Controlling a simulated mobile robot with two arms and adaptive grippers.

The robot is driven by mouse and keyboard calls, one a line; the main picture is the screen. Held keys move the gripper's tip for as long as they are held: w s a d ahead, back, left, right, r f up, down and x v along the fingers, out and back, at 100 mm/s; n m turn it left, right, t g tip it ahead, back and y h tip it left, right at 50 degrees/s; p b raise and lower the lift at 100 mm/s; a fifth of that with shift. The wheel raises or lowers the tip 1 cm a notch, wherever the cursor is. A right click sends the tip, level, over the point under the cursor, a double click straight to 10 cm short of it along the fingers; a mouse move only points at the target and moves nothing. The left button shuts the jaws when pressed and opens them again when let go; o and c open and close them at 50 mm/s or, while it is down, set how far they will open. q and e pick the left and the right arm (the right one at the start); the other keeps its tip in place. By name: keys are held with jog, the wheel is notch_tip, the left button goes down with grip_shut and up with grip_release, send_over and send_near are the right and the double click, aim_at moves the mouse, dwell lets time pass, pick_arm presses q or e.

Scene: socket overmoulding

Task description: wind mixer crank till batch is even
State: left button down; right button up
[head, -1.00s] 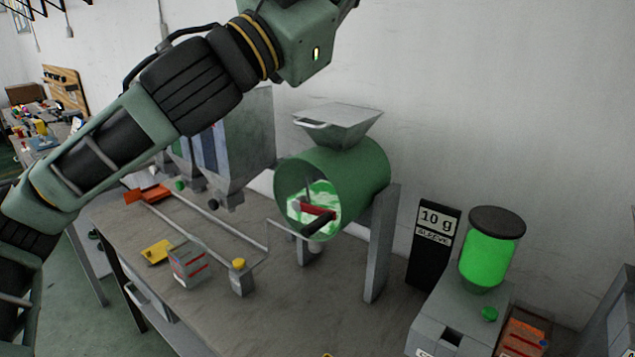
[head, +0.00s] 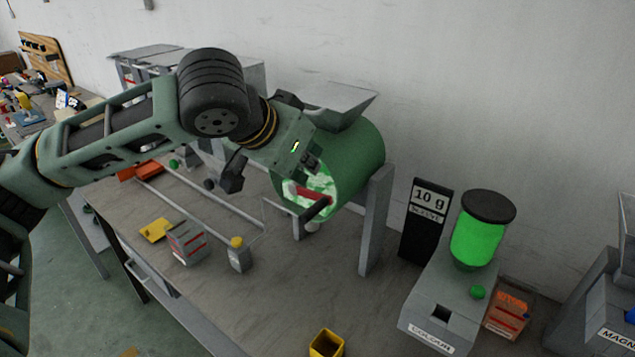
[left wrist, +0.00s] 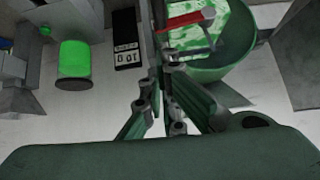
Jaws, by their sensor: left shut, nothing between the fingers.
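The mixer is a green drum (head: 358,160) with a grey hopper (head: 340,103) on top, on grey posts. A red crank arm (head: 312,195) with a dark handle (head: 318,210) crosses its open front. The batch (head: 322,182) inside is patchy green and white, and it also shows in the left wrist view (left wrist: 222,30). My left gripper (head: 311,166) is shut and empty in front of the drum's mouth, just above the crank in the head view. In the left wrist view, its fingers (left wrist: 160,62) are close to the red crank arm (left wrist: 182,21); contact cannot be told. My right gripper is out of view.
A colour dispenser (head: 478,238) with a green jar and a black 10 g sign (head: 427,222) stand right of the mixer. A yellow cup (head: 327,344) is at the front. A grey box (head: 187,243) and a yellow-capped bottle (head: 238,256) stand left, near rails.

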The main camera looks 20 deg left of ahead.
aim_at(329, 198)
pick_arm(q)
jog(key=w+f, duration=0.1)
jog(key=f, duration=0.1)
jog(key=w+f+p, duration=0.1)
jog(key=f, duration=0.1)
jog(key=w+f+p, duration=0.1)
jog(key=f, duration=0.1)
jog(key=shift+w+d+f, duration=0.1)
jog(key=shift+w+d, duration=0.15)
jog(key=shift+d, duration=0.1)
jog(key=shift+f, duration=0.55)
jog(key=shift+s+f, duration=0.1)
jog(key=shift+f, duration=0.05)
jog(key=shift+d+f+y, duration=0.2)
jog(key=shift+f+y, duration=0.05)
jog(key=shift+y, duration=0.05)
